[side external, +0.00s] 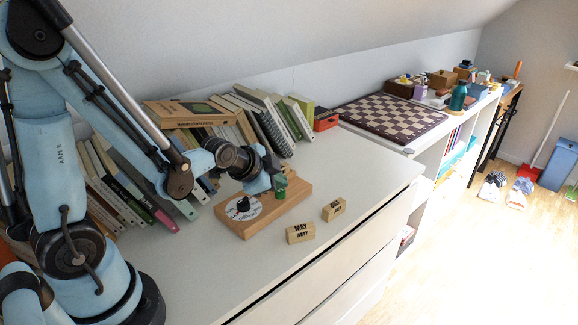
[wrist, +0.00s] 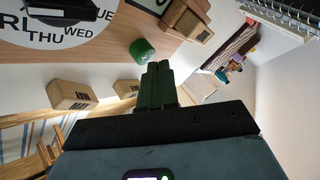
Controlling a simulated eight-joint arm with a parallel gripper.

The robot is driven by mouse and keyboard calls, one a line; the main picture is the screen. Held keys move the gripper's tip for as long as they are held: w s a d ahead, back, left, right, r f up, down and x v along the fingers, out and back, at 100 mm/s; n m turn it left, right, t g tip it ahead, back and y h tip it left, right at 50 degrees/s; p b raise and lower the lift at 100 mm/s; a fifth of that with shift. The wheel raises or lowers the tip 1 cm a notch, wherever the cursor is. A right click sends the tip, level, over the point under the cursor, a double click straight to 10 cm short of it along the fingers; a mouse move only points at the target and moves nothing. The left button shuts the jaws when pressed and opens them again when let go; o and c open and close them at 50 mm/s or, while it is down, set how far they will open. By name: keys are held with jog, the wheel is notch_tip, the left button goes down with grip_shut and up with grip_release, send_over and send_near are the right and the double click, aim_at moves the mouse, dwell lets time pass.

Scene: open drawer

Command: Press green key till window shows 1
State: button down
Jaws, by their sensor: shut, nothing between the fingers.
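The wooden board (side external: 262,211) lies on the white dresser top, with a round white weekday dial (side external: 243,207) and black pointer at its left. The dial also shows at the top left of the wrist view (wrist: 50,27). The round green key (wrist: 142,50) is on the board, just beyond my fingertips in the wrist view. My gripper (side external: 279,182) is above the board's right end, its dark green fingers (wrist: 157,68) shut and empty. A small dark-framed window (wrist: 153,4) is cut off at the wrist view's top edge; its reading cannot be made out.
Two wooden blocks, one marked MAY (side external: 300,233) and a smaller one (side external: 334,209), lie right of the board. Leaning books (side external: 262,112) line the wall behind. A chessboard (side external: 390,119) lies farther back. The dresser top is clear towards the front.

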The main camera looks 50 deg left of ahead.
aim_at(278, 193)
jog(key=shift+f, duration=0.8)
dwell(0.8)
jog(key=shift+r, duration=1.25)
jog(key=shift+r, duration=2.5)
jog(key=shift+s+d, duration=0.1)
